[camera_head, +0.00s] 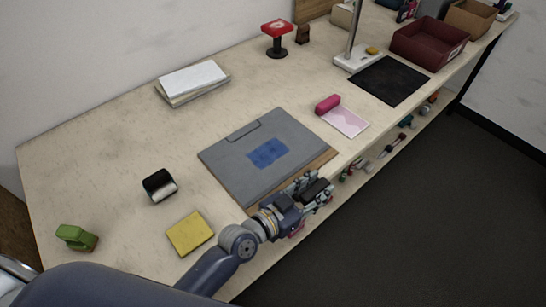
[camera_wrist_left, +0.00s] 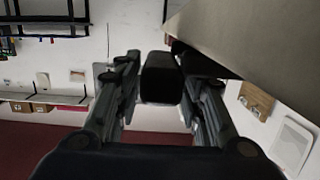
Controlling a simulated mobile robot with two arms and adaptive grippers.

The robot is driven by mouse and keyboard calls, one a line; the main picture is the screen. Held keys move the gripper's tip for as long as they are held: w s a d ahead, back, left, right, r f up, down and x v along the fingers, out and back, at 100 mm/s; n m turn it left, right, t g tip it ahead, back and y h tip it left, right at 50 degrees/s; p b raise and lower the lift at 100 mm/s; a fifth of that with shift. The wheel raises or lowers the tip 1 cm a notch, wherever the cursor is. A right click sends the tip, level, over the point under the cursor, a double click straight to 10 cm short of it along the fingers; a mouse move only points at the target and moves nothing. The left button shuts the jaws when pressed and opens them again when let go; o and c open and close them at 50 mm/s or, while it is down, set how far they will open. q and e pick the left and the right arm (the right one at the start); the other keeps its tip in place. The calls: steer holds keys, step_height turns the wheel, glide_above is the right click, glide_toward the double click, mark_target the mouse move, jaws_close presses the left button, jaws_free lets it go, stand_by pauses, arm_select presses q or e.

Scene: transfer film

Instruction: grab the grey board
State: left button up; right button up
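The grey board (camera_head: 228,161) lies flat on the table, with a blue patch (camera_head: 268,153) on it and a clip-like strip at its far edge. A brown sheet shows under its near and right edges. My left gripper (camera_head: 317,187) is beside the board's near right corner, at the table's front edge. In the left wrist view its fingers (camera_wrist_left: 158,62) stand apart, with a dark block (camera_wrist_left: 161,78) between them. I cannot tell whether that block is part of the gripper. A greyish slab edge (camera_wrist_left: 245,45) passes close to the right finger. My right gripper is not in view.
A yellow pad (camera_head: 190,233), a black-and-white eraser (camera_head: 159,185) and a green object (camera_head: 76,237) lie left of my arm. A pink card (camera_head: 346,122) and black mat (camera_head: 390,81) lie right of the board.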

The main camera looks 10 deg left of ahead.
arm_select(q)
jaws_close()
steer(key=shift+r, duration=0.1)
steer(key=shift+w, duration=0.1)
